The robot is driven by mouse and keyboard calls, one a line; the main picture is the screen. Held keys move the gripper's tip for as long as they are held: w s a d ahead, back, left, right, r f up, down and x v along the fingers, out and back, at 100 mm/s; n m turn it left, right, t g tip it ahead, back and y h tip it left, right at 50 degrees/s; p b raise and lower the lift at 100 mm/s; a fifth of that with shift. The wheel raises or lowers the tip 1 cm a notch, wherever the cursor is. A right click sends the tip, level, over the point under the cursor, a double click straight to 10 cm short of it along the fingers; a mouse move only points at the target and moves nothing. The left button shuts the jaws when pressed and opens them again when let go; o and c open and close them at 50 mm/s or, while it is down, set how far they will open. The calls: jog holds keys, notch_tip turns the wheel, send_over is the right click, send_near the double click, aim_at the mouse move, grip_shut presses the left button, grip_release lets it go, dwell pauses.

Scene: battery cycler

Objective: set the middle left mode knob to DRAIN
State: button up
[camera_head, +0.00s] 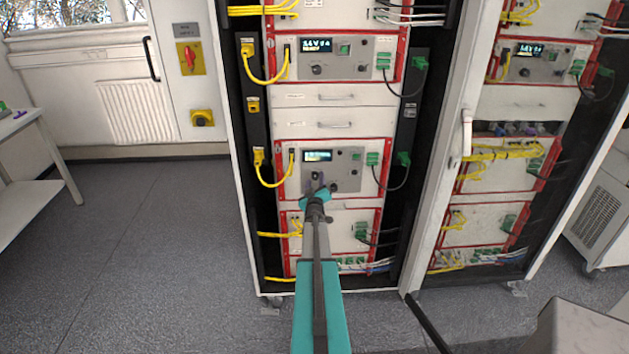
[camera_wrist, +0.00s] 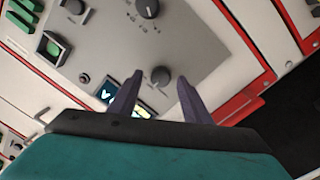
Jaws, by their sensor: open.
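The middle unit (camera_head: 345,172) in the left rack has a grey panel with a lit display (camera_head: 318,155), which shows partly in the wrist view behind a finger (camera_wrist: 106,91). In the wrist view the mode knob (camera_wrist: 160,76) is a dark round knob just below the display on the panel. My gripper (camera_head: 318,181) is open in front of this panel. Its fingertips (camera_wrist: 158,79) stand on either side of the knob in the picture; contact cannot be told. In the head view my gripper covers the knob. Its pointer direction and labels are unreadable.
A second knob (camera_wrist: 148,8) sits on the same panel, with a green button (camera_wrist: 53,48) nearby. Green connectors (camera_head: 372,166) and a yellow cable (camera_head: 274,182) flank the unit. Drawers (camera_head: 335,122) lie above. The rack door (camera_head: 448,150) stands right; open floor lies left.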

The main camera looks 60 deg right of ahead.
jog(key=shift+w+d, duration=0.15)
jog(key=shift+d, duration=0.1)
jog(key=shift+c, duration=0.4)
jog(key=c, duration=1)
jog(key=shift+o, duration=0.2)
jog(key=shift+a, duration=0.1)
